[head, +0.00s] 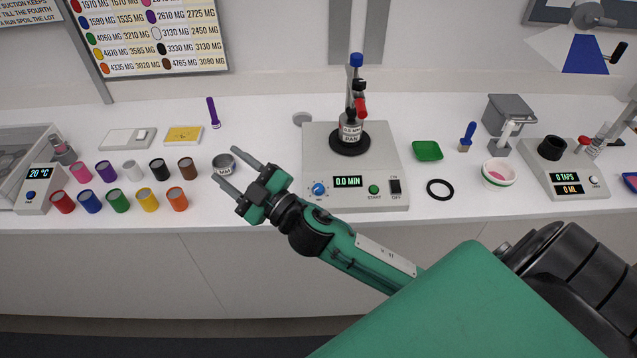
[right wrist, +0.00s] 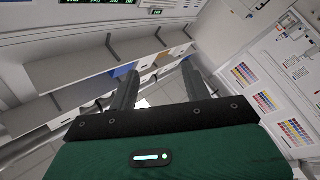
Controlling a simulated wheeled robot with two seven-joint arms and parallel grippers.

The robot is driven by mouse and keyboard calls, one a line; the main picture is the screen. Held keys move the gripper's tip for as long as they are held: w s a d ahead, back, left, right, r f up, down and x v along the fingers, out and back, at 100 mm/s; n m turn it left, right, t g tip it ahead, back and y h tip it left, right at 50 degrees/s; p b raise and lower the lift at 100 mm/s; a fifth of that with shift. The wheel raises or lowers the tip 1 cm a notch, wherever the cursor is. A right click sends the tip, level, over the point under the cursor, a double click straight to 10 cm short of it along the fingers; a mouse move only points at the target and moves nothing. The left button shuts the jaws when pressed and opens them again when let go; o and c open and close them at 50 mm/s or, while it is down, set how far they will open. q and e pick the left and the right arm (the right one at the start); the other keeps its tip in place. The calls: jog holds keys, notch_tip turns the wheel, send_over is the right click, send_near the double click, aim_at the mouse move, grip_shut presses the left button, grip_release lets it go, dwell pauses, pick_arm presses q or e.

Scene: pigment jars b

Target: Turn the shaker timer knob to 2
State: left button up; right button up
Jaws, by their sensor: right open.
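The shaker (head: 312,149) is a light grey box on the counter, in the middle of the head view. Its blue timer knob (head: 319,189) is at the front left of its top, beside a display (head: 347,182) reading 0.0 MIN. A green START button (head: 374,189) and a black switch (head: 395,187) marked OFF below are to the right. A labelled bottle (head: 350,130) stands upright on the shaker's black round platform. My right gripper (head: 238,172) is open and empty, left of the knob and apart from it, its fingers pointing left. My left gripper is not in view.
A small metal bowl (head: 223,165) sits near my right fingertips. Several coloured jars (head: 119,199) stand further left. A black ring (head: 440,189), a green tray (head: 427,151) and a white bowl (head: 499,173) lie right of the shaker. The right wrist view shows shelves and wall, without the knob.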

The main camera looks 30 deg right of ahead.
jog(key=a+r+n+g+y, duration=0.3)
jog(key=a+n+g+y, duration=0.15)
jog(key=n+y, duration=0.35)
jog(key=n+g+h, duration=1)
jog(key=g+h, duration=0.5)
jog(key=h, duration=0.1)
send_over(318, 187)
notch_tip(318, 187, down, 11)
notch_tip(318, 187, down, 12)
jog(key=p, duration=0.5)
jog(key=shift+f, duration=0.1)
jog(key=shift+d+f, duration=0.1)
jog(key=shift+f, duration=0.4)
